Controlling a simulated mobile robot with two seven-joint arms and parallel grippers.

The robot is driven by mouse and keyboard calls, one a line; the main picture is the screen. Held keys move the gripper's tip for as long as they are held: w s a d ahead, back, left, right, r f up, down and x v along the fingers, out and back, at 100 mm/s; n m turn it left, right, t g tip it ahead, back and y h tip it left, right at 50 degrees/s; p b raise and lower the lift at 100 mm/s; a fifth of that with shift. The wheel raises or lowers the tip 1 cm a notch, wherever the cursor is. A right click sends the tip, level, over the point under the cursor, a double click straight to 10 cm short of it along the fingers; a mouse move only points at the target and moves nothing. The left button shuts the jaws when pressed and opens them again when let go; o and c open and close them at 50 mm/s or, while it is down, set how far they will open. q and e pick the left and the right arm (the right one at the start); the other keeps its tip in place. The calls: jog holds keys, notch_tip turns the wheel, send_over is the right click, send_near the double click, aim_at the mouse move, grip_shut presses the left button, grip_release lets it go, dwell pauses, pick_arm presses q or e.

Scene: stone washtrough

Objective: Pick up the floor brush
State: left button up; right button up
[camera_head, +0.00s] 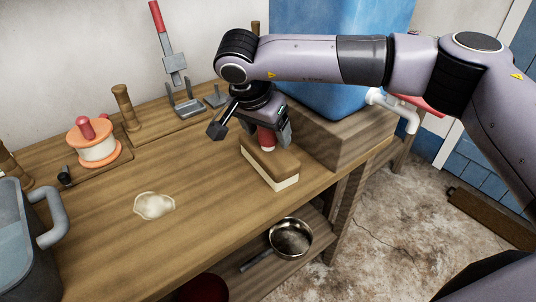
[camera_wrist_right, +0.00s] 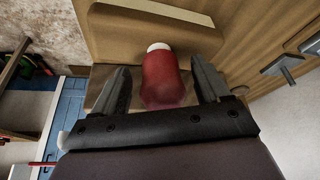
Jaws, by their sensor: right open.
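The floor brush (camera_head: 268,168) lies on the wooden worktop, a brown wooden block with a cream lower part. A red handle with a white collar stands up from it. My right gripper (camera_head: 264,141) is over the brush from above, open. In the right wrist view the gripper's two fingers (camera_wrist_right: 163,85) stand on either side of the red handle (camera_wrist_right: 166,82), with a visible gap beside it. The brush block (camera_wrist_right: 150,28) shows beyond the handle. The far side of the handle is hidden. My left gripper is not in view.
A blue container (camera_head: 345,65) stands on a wooden block right behind the brush. A white puddle (camera_head: 154,206) lies on the worktop, with a grey tub (camera_head: 22,240) at left. A pan (camera_head: 290,238) sits on the lower shelf. The front middle of the worktop is mostly clear.

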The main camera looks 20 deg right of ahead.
jog(key=shift+x, duration=0.85)
jog(key=shift+a, duration=0.1)
grip_shut()
jog(key=shift+r, duration=0.15)
notch_tip(320, 180, up, 20)
jog(key=p, duration=0.1)
jog(key=c, duration=0.6)
grip_release()
jog(key=shift+c, duration=1.6)
jog(key=shift+f, duration=0.2)
